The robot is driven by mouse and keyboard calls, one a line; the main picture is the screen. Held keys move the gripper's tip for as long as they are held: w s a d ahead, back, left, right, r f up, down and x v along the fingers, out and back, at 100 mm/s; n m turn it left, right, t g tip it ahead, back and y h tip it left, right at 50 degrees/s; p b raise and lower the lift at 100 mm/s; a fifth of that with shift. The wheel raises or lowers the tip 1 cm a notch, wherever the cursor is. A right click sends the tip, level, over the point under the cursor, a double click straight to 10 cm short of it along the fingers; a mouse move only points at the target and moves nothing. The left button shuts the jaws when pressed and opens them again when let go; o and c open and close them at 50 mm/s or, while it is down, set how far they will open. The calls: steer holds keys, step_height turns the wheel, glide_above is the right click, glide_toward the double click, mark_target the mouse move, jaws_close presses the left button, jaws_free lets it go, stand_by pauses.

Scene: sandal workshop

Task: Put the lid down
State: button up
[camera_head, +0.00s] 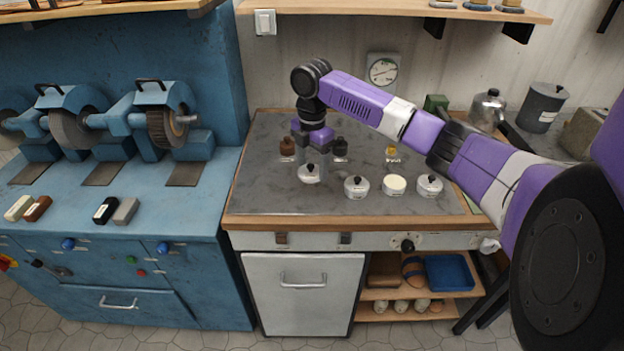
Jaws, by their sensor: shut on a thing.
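My gripper (310,160) points down over the left part of the grey worktop (260,185). It is shut on a small silver lid (309,175) with a dark knob. I cannot tell whether the lid touches the worktop or hangs just above it. To the right stands an open round pot (395,186) with pale cream contents and no lid on it. A silver lidded pot (357,188) stands to its left and another lidded pot (429,186) to its right.
Brown bottles (287,147) and (340,147) stand behind my gripper on either side. A small yellow-topped item (391,153) stands behind the pots. A kettle (488,108) and a grey canister (541,108) are at the back right. The worktop's front left is clear.

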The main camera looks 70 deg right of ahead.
mark_target(312, 190)
steer(key=shift+f+p, duration=0.35)
steer(key=shift+f, duration=2.75)
steer(key=shift+f, duration=0.15)
steer(key=o, duration=1.3)
step_height(312, 190, up, 12)
steer(key=shift+r+b, duration=0.15)
steer(key=shift+b, duration=1)
